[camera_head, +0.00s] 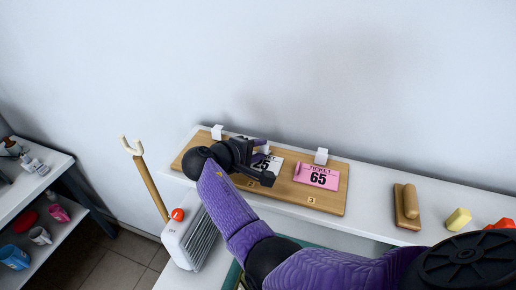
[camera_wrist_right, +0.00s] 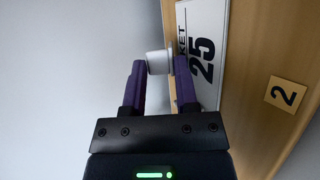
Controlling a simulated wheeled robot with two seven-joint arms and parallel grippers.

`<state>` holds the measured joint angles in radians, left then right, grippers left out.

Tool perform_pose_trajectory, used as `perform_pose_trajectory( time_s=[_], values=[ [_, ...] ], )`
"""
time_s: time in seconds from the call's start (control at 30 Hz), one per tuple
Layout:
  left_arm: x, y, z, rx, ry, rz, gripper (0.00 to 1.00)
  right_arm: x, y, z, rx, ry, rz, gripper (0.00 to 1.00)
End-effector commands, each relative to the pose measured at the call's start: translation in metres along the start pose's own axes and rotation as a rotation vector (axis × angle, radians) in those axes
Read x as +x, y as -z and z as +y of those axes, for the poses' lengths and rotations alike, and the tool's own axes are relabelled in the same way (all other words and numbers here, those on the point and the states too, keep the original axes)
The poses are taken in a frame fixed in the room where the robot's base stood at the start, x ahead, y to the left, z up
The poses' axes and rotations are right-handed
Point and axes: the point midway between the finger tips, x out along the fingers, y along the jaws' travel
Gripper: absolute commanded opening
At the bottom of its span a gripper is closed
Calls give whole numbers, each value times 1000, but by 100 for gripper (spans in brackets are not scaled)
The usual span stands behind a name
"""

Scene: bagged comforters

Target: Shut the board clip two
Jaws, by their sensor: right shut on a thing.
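The wooden board (camera_head: 292,196) lies on the white shelf against the wall. My right gripper (camera_head: 262,150) reaches over its middle, at the place marked 2. In the right wrist view the purple fingers of this gripper (camera_wrist_right: 160,78) are shut on the white clip two (camera_wrist_right: 158,62), one finger on each side. The white ticket 25 (camera_wrist_right: 205,50) lies on the board beside the clip; my gripper partly covers it in the head view. The number 2 label (camera_wrist_right: 286,94) is on the board. Whether the clip is down on the ticket is unclear. My left gripper is out of view.
Another white clip (camera_head: 321,156) stands by the pink ticket 65 (camera_head: 317,176), at the place marked 3. A further clip (camera_head: 217,131) is at the board's left end. A wooden block with a handle (camera_head: 407,207) and a yellow piece (camera_head: 458,219) lie to the right. A forked stick (camera_head: 150,185) stands left.

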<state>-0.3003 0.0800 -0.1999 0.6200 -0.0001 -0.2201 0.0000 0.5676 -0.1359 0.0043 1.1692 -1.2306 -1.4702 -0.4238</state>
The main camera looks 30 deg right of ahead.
Motion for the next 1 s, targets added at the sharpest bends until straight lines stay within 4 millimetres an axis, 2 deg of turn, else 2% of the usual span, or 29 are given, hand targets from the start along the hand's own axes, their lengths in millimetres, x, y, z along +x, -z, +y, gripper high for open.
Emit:
perform_pose_trajectory(
  time_s=[0.37, 0.4, 0.53, 0.83, 1.0],
  values=[
    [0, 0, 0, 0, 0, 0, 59, 0, 0, 1, 4, -8, 0, 0],
    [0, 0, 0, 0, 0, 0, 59, 0, 0, 1, 4, -8, -1, 39],
    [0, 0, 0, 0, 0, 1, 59, 0, 0, 1, 4, -6, -1, 67],
    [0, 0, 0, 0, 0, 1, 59, 0, 0, 0, 1, -4, -1, 68],
    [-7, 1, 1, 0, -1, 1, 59, 2, -2, 8, 1, -4, -1, 68]
  ],
)
